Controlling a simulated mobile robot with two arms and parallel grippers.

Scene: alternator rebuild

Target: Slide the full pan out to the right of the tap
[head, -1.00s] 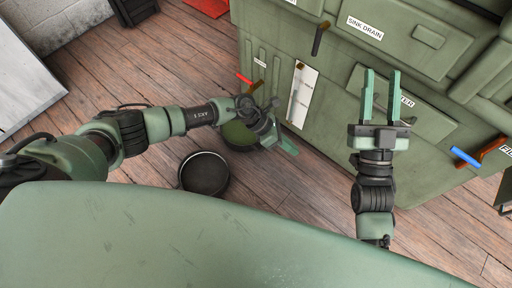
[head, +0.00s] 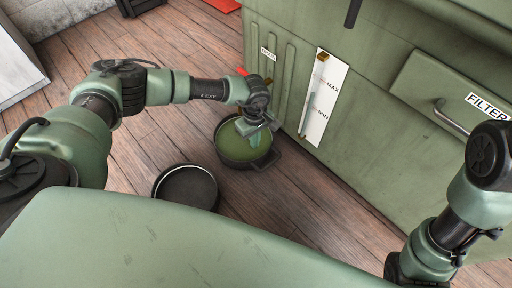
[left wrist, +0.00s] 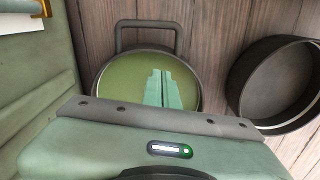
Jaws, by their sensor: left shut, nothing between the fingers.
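The full pan (head: 245,150) is a dark round pan of green liquid on the floor by the cabinet, below the red tap handle (head: 241,72). It also shows in the left wrist view (left wrist: 108,70), with a loop handle on its far side. My left gripper (head: 256,132) is shut and empty over the pan. In the left wrist view its fingertips (left wrist: 162,88) lie together against the liquid; whether they touch it I cannot tell. My right gripper is out of view; only its arm shows at the right. The tap's spout is hidden.
A second dark pan (head: 186,190), empty, sits on the floor at the near left, also in the left wrist view (left wrist: 278,80). The green cabinet (head: 375,120) with a white level gauge (head: 323,100) stands close behind. Wooden floor right of the full pan is clear.

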